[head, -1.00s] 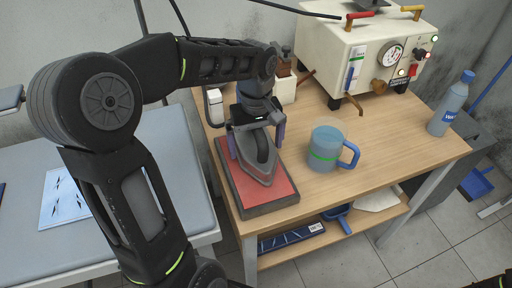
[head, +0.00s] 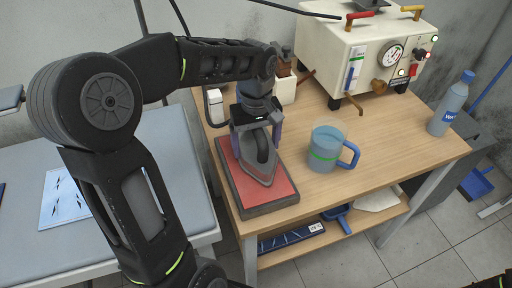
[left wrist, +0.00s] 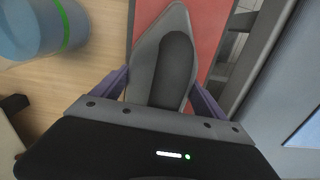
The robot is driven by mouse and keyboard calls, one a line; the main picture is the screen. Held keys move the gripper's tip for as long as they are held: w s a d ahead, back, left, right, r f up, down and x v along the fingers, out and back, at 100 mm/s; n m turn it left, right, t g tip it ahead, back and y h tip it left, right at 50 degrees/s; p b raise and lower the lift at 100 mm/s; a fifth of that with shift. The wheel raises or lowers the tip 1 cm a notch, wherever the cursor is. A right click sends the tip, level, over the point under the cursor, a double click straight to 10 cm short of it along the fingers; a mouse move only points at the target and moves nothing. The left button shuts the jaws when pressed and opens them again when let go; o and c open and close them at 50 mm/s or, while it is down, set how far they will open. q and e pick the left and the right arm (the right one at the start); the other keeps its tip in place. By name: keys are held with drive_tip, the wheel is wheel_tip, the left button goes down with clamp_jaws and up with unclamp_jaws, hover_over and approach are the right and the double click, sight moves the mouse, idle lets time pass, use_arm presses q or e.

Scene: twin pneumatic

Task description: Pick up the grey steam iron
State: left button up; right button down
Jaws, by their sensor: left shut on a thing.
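The grey steam iron (head: 262,172) rests on or just above a red-topped pad (head: 276,197) on the wooden table; I cannot tell if it is lifted. Its dark handle faces up and its pointed tip faces the table's front edge. My left gripper (head: 257,140) is over the rear half of the iron, with a purplish finger on each side, shut on it. In the left wrist view the iron (left wrist: 147,62) sits between the two fingers (left wrist: 158,95), its tip pointing away from the gripper. The iron's underside is hidden.
A clear jug (head: 322,160) with a green band and blue handle stands close right of the pad. A cream machine (head: 375,50) stands at the back and a water bottle (head: 452,103) at the right. A padded ironing board (head: 185,165) is at left.

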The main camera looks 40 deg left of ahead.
use_arm(q)
drive_tip(key=shift+w+r, duration=0.1)
drive_tip(key=shift+r, duration=0.05)
drive_tip(key=shift+c, duration=1.3)
wheel_tip(320, 180, up, 10)
idle(0.4)
